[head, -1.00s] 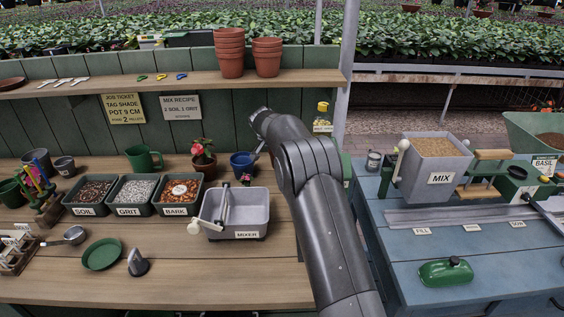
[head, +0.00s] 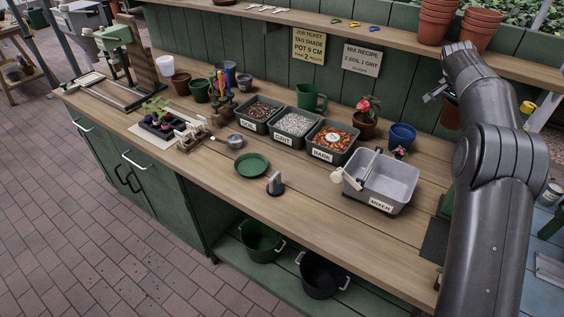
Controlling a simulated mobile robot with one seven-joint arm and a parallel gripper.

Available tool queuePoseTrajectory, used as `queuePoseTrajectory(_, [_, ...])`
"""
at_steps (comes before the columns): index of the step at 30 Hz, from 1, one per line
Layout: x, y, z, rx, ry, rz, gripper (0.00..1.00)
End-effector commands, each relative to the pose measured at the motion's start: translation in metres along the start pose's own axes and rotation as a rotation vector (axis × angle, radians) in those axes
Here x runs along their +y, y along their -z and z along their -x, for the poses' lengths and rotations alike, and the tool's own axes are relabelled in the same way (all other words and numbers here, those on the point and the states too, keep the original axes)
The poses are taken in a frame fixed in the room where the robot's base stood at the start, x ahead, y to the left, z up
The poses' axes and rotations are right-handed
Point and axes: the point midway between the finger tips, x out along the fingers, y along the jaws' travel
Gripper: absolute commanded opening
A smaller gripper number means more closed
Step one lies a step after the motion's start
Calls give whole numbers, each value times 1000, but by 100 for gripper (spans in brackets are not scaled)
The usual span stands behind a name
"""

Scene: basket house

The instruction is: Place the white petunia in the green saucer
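The green saucer (head: 252,164) lies flat and empty on the wooden bench, left of the middle. I cannot make out a white petunia for certain. A dark tray of small leafy plants (head: 158,117) stands on a pale mat at the left of the bench; its flowers or labels are too small to tell apart. My gripper (head: 438,93) is partly visible beyond my raised arm at the right, above the bench and far from the saucer. Its fingers are mostly hidden, so its opening and any held thing cannot be told.
A grey scoop-like tool (head: 275,185) stands right of the saucer. Behind are the soil bin (head: 258,126), grit bin (head: 284,139) and bark bin (head: 321,153). The mixer tub (head: 405,181), blue pot (head: 402,134) and red-flowered pot (head: 364,127) are at right. The bench front is mostly clear.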

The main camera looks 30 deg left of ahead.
Motion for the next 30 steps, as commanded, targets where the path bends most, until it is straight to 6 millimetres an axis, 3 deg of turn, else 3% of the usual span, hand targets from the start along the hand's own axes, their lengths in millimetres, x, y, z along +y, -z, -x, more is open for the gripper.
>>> queuePoseTrajectory(8, [-46, -49, 25, -1, 116, 180, 55])
queuePoseTrajectory(14, [-90, -107, 57, -1, 247, 380, 55])
queuePoseTrajectory(21, [-146, -207, 121, -1, 451, 698, 55])
queuePoseTrajectory(30, [-182, -331, 208, -1, 685, 1063, 55])
